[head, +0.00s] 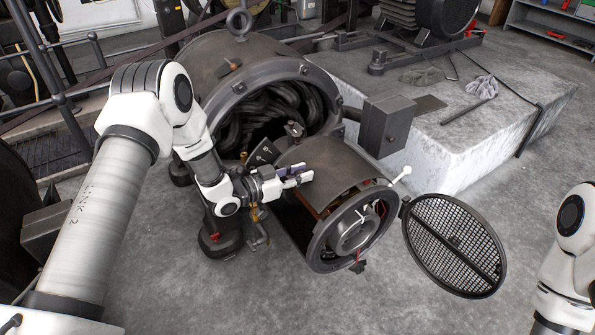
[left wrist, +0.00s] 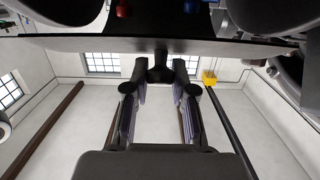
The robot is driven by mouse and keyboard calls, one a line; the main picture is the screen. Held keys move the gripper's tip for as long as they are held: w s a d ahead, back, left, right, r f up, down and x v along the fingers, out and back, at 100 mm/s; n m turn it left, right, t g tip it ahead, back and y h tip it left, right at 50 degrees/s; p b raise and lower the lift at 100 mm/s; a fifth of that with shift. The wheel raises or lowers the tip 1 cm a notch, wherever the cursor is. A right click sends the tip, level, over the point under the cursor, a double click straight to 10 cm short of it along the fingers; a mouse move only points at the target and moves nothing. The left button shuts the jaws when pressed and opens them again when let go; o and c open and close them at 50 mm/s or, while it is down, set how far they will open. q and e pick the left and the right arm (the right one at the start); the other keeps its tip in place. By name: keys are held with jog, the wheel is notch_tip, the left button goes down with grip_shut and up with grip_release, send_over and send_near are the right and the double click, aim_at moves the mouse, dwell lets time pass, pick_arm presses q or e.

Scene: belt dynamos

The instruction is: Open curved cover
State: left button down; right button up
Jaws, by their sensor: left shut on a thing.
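The curved cover (head: 330,170) is a dark metal sheet over the top of the dynamo's front drum (head: 318,252). A dark opening shows below its near left edge. My left gripper (head: 306,177) is at the cover's left side. In the left wrist view, the fingers of my left gripper (left wrist: 160,84) are closed around a dark knob-like handle (left wrist: 160,70) below a thin plate edge. The handle is hidden in the head view. My right arm shows at the right edge; its gripper is out of view.
A round mesh door (head: 455,245) stands swung open to the right of the drum. A grey box (head: 386,125) juts out behind it. A concrete plinth (head: 490,135) fills the back right. The floor in front is clear.

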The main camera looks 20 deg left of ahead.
pick_arm(q)
jog(key=w+d+r+g+y+p, duration=0.1)
jog(key=w+d+r+g+p, duration=0.1)
jog(key=r+p, duration=0.3)
jog(key=w+d+r+g+y+p, duration=0.2)
jog(key=w+r+p, duration=0.2)
jog(key=p, duration=0.6)
notch_tip(320, 180, up, 2)
jog(key=shift+d+r, duration=0.25)
jog(key=shift+d, duration=0.05)
jog(key=shift+s, duration=0.1)
